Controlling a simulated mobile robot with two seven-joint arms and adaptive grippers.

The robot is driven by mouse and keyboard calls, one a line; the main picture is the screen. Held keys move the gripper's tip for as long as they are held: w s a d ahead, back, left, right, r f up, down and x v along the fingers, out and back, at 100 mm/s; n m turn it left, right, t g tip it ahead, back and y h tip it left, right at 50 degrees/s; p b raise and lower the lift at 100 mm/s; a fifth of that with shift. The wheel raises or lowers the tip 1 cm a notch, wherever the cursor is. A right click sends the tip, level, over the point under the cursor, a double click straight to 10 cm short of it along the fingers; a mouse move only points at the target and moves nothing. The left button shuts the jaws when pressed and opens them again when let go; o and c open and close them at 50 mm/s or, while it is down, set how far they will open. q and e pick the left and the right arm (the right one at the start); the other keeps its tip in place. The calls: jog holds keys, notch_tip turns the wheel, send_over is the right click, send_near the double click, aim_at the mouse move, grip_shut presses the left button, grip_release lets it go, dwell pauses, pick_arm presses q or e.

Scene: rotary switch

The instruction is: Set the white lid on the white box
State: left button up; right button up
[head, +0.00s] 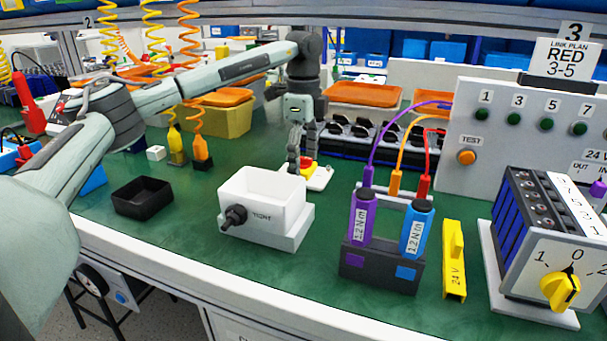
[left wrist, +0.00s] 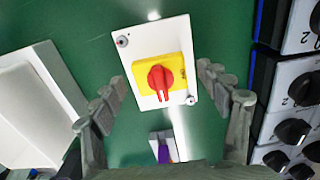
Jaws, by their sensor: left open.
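The white lid (head: 321,181) is a flat white plate with a yellow square and a red rotary knob. It lies on the green bench, behind and right of the white box. The white box (head: 262,228) is open at the top, with a black fitting on its front and a "TIGHT" label. My left gripper (head: 300,160) is open above the lid. In the left wrist view the lid (left wrist: 162,75) shows between the spread fingers, apart from them, and part of the white box (left wrist: 35,105) shows at left. My right gripper is not in view.
A black tray (head: 143,198) stands left of the box. A dark holder (head: 380,268) with purple and blue tools stands to its right, with a yellow 24 V piece (head: 454,265) and a switch unit (head: 545,250) farther right. Dark knobbed modules (head: 350,140) line the back.

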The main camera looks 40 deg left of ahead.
pick_arm(q)
jog(key=c, duration=1.3)
jog(key=shift+r, duration=0.2)
jog(key=shift+r, duration=0.2)
notch_tip(320, 180, up, 4)
jog(key=shift+w+f, duration=0.1)
jog(key=s+a+r, duration=0.4)
jog(key=s+r, duration=0.2)
jog(key=s, duration=0.4)
jog(key=shift+s+d+r+p, duration=0.95)
jog(key=shift+s+d, duration=0.35)
jog(key=shift+d, duration=0.05)
jog(key=shift+s+d+r+p, duration=0.95)
jog(key=shift+s+d, duration=0.3)
jog(key=shift+d, duration=0.1)
jog(key=shift+s+d+r+p, duration=0.9)
jog(key=shift+s+d+r, duration=0.05)
jog(key=shift+s+d, duration=0.4)
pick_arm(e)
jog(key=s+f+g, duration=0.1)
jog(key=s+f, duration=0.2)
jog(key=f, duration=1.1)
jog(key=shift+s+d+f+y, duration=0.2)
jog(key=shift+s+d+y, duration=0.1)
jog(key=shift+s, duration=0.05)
